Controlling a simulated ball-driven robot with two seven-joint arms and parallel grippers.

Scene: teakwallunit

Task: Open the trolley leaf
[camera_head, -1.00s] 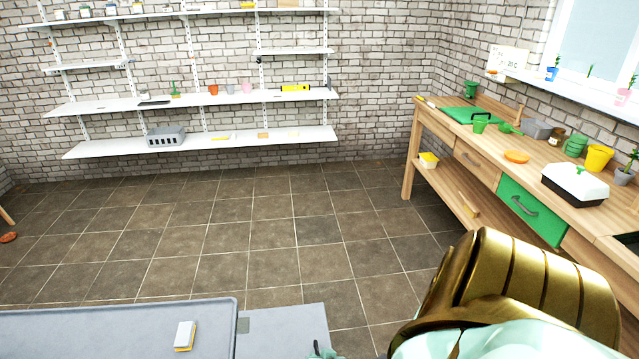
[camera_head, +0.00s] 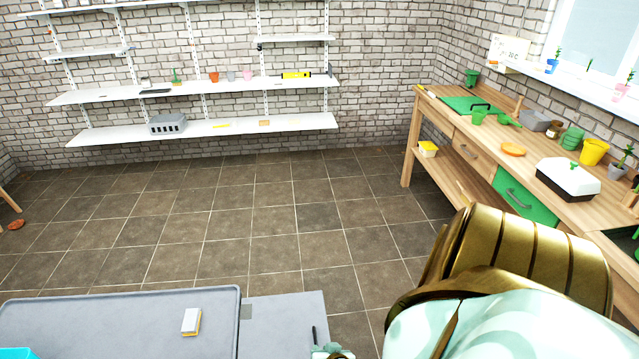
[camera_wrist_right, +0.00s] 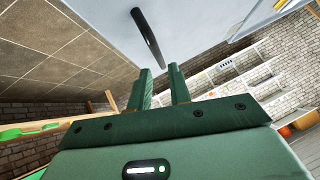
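The trolley's grey top (camera_head: 120,315) is at the lower left of the head view. Its plain grey leaf (camera_head: 280,318) adjoins the top's right edge; I cannot tell its exact tilt. A dark, thin handle (camera_head: 314,336) shows near the leaf's right edge. In the right wrist view the handle (camera_wrist_right: 147,36) is a black bar on the pale leaf (camera_wrist_right: 195,22). My right gripper (camera_wrist_right: 160,78) has its two green fingers apart with nothing between them, just short of the handle. In the head view only a bit of it shows at the bottom edge. My left gripper is out of view.
A white and yellow block (camera_head: 191,321) lies on the trolley top, with a cyan thing (camera_head: 15,353) at the corner. A wooden bench (camera_head: 408,150) with pots stands right. Shelves (camera_head: 300,122) line the back wall. The tiled floor (camera_head: 210,215) between is clear.

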